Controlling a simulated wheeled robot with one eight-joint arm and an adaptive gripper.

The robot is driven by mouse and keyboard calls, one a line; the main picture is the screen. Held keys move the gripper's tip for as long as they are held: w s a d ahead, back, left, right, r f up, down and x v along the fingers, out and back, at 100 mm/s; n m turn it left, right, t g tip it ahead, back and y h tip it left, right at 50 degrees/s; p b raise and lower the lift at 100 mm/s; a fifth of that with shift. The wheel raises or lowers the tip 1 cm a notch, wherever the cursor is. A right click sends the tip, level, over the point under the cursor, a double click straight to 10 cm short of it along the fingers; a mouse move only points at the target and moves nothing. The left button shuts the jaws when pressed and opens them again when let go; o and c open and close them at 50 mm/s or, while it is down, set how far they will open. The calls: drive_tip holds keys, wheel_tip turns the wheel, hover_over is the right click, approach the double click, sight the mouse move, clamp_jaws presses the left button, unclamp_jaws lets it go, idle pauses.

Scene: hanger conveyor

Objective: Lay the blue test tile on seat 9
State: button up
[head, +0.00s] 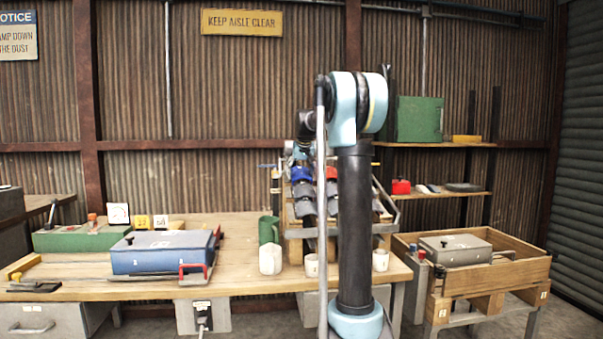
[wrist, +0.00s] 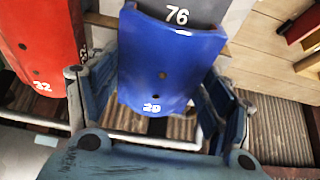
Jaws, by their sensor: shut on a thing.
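The blue test tile (wrist: 165,65) is curved, has two small holes and bears a white number that looks like 29. My gripper (wrist: 155,88) is shut on it, with a finger on each side in the wrist view. A grey tile (wrist: 200,10) marked 76 shows just beyond its upper edge; I cannot tell whether they touch. In the head view the blue tile (head: 300,174) is at the sloping rack (head: 294,232), partly behind my arm. No number 9 is readable, so I cannot tell which seat is seat 9.
A red tile (wrist: 42,40) marked 32 lies left of the blue one. Several dark grey tiles (head: 306,207) hang on the rack. A wooden crate (head: 515,270) is at right.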

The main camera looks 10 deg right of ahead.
drive_tip(key=shift+f, duration=0.1)
drive_tip(key=o, duration=1.3)
drive_tip(key=shift+c, duration=0.2)
drive_tip(key=v, duration=1.1)
drive_tip(key=shift+s+r, duration=0.25)
drive_tip(key=shift+r, duration=0.1)
drive_tip(key=s+f+g, duration=0.2)
drive_tip(key=s+f, duration=1.8)
drive_tip(key=s, duration=0.5)
drive_tip(key=s+f+g, duration=0.2)
drive_tip(key=s+f, duration=1.9)
drive_tip(key=s, duration=0.3)
drive_tip(key=shift+s+d+f, duration=0.2)
drive_tip(key=shift+s+d, duration=0.05)
drive_tip(key=shift+s, duration=0.15)
